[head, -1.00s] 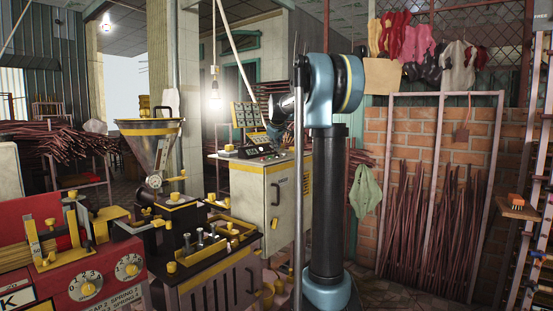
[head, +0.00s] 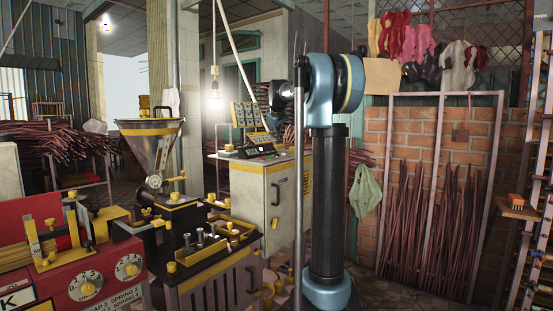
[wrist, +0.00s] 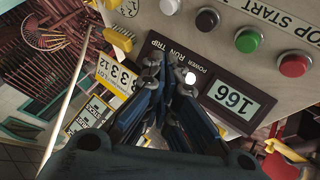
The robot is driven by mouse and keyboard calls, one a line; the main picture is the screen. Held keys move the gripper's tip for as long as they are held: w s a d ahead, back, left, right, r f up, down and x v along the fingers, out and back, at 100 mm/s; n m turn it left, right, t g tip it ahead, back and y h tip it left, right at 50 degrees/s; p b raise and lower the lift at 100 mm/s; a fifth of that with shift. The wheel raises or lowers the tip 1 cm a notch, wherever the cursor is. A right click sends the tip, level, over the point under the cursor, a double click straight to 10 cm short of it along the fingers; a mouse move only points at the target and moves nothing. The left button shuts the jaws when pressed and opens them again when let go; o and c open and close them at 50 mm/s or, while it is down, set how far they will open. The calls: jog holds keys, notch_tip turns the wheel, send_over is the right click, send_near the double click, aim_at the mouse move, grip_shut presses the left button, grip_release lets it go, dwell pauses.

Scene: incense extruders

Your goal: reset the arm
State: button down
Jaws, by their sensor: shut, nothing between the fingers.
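My gripper (wrist: 168,68) is shut and empty in the wrist view, its dark fingertips together in front of a control panel. In the head view my arm stands upright at centre right, its upper link reaching away to the left behind a thin grey pole. The gripper end is small there, near the control box on the cabinet, and its fingers cannot be made out. The control panel (wrist: 205,85) has a display reading 166 and black, white, green and red buttons. I cannot tell whether the fingertips touch the panel.
A pale cabinet (head: 262,205) stands behind my arm. A machine with a metal hopper (head: 153,150) and a red unit with dials (head: 105,282) fill the left. A brick wall with a rack (head: 440,195) of dark sticks is on the right. A green cloth (head: 365,190) hangs beside the arm.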

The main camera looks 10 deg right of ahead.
jog(key=shift+s, duration=0.1)
jog(key=s+f+m+g, duration=0.2)
jog(key=s+f, duration=1.1)
jog(key=s, duration=0.6)
jog(key=s+f+m+g, duration=0.2)
jog(key=s+f+m, duration=0.1)
jog(key=s+f, duration=1)
jog(key=s+f+m+g, duration=0.3)
jog(key=s+f, duration=1.1)
jog(key=s, duration=1)
jog(key=shift+s+d, duration=0.3)
jog(key=shift+d, duration=0.05)
jog(key=shift+w+f, duration=0.15)
jog(key=shift+w, duration=0.35)
